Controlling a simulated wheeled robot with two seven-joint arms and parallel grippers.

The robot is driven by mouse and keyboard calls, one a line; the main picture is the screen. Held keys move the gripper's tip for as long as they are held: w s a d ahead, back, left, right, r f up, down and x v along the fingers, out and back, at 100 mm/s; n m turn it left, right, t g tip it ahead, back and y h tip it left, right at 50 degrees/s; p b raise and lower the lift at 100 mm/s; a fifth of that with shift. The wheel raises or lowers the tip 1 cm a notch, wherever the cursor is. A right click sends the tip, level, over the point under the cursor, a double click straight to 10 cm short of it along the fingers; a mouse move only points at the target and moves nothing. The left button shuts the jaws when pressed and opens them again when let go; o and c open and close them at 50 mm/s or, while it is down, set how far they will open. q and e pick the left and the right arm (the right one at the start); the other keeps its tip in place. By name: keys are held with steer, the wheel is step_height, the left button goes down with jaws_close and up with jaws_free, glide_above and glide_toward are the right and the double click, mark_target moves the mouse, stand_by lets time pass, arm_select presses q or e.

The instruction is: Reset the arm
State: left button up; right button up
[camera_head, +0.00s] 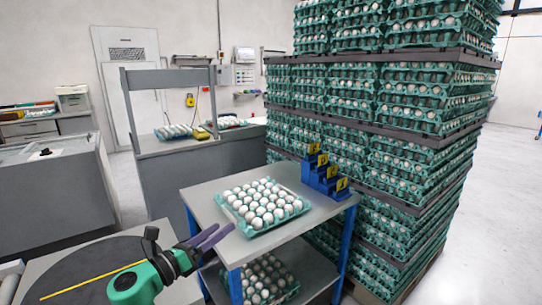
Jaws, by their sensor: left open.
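My left gripper (213,238) comes in from the lower left on a green and dark wrist. Its two purple-grey fingers are apart and empty, near the front left edge of the grey cart (203,195). A green tray (257,231) full of white eggs (262,201) lies flat on the cart top, to the right of my gripper and apart from it. My right gripper is out of the picture.
Blue stands with yellow markers (325,178) are at the cart's back right. A second egg tray (270,283) sits on the lower shelf. A tall stack of egg trays (375,115) rises behind. A grey workbench (165,175) and a grey cabinet (50,195) stand left.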

arm_select(q)
steer(key=s+a+f+n+y, duration=0.3)
steer(key=a+f+n+y, duration=0.25)
steer(key=n, duration=0.65)
steer(key=s+a+f+n+y, duration=0.35)
steer(key=f+n+y, duration=0.25)
steer(key=n, duration=0.6)
steer(key=s+d+f+n+g, duration=0.1)
steer(key=s+f+n+g, duration=0.5)
steer(key=s, duration=0.5)
steer(key=s+f+n+g, duration=0.6)
steer(key=s+f, duration=0.1)
steer(key=s, duration=0.4)
step_height(320, 180, down, 22)
steer(key=s+p, duration=0.2)
steer(key=s, duration=0.1)
steer(key=s+a+f+g+p, duration=0.1)
steer(key=s+a+f+g, duration=0.1)
steer(key=s+f, duration=0.9)
steer(key=s+a, duration=0.1)
steer(key=s, duration=0.3)
steer(key=shift+s+f+m+p, duration=0.15)
steer(key=shift+f+m+p, duration=0.15)
steer(key=shift+h, duration=0.25)
